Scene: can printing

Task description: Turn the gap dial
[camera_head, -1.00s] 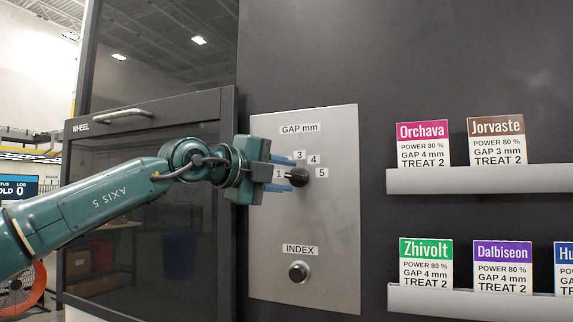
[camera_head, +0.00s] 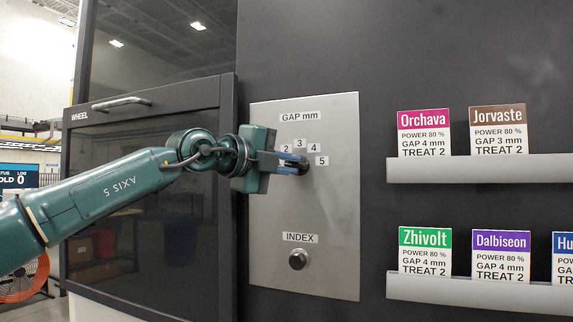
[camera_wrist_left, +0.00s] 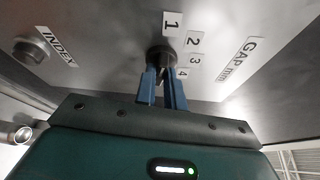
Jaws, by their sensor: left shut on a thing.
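The gap dial is a dark round knob (camera_head: 304,165) on a grey metal panel (camera_head: 338,235), below the "GAP mm" label (camera_head: 300,116). Labels 2, 3, 4 and 5 show around it in the head view; my gripper covers the 1. My left gripper (camera_head: 292,163) comes in from the left, with its blue fingers shut on the dial. In the left wrist view the fingers (camera_wrist_left: 162,82) close on the knob (camera_wrist_left: 160,55), with labels 1 to 4 beside it.
The index knob (camera_head: 298,259) sits lower on the same panel. A dark glazed door (camera_head: 150,205) with a handle (camera_head: 120,103) stands left, behind my arm. Two ledges (camera_head: 475,169) (camera_head: 480,293) with printed cards are at the right.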

